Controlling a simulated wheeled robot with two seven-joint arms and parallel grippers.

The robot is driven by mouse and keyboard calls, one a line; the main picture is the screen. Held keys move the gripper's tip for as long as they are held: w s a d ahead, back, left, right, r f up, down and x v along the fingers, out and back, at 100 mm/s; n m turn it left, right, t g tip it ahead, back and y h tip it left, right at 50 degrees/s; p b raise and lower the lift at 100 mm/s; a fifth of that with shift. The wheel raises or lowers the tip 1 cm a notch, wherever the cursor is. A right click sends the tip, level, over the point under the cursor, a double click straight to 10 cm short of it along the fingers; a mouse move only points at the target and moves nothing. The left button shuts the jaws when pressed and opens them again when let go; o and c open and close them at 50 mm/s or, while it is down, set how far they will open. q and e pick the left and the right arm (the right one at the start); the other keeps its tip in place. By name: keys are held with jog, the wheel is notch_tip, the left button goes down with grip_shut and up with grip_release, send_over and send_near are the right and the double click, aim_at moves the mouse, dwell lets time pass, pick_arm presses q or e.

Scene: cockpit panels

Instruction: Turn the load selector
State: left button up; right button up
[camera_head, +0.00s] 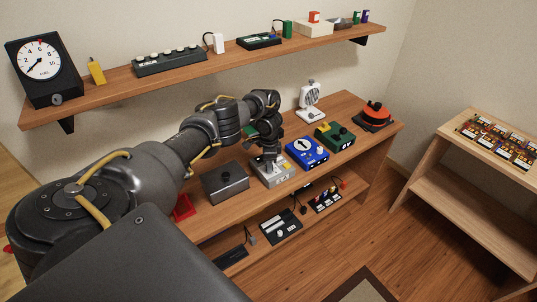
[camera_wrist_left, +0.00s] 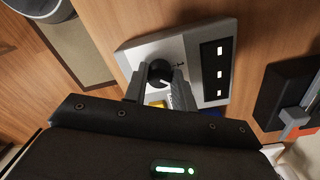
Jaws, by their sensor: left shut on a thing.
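The load selector looks to be the light grey box (camera_head: 279,179) on the workbench, under my left gripper. In the left wrist view this box (camera_wrist_left: 210,42) has a dark round knob (camera_wrist_left: 160,70) on its pale face and a black strip with three white marks. My left gripper (camera_head: 269,163) reaches down onto it from above. In the left wrist view its two fingers (camera_wrist_left: 157,86) stand on either side of the knob and are shut on it. The fingers hide part of the knob and the face below it. My right gripper is not in view.
A dark grey box (camera_head: 226,183) stands left of the selector and a blue dial box (camera_head: 307,153) stands right. Beyond are a green device (camera_head: 335,135) and a red-orange round device (camera_head: 375,115). A wall shelf (camera_head: 210,72) with several devices runs behind; a lower shelf holds more.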

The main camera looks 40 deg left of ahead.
pick_arm(q)
jog(key=shift+w+r, duration=0.1)
jog(key=shift+w, duration=0.05)
jog(key=o, duration=1)
notch_tip(320, 180, up, 11)
jog(key=p, duration=0.3)
jog(key=shift+a+p, duration=0.1)
jog(key=shift+p, duration=0.25)
jog(key=shift+w+f, duration=0.1)
jog(key=shift+f, duration=0.1)
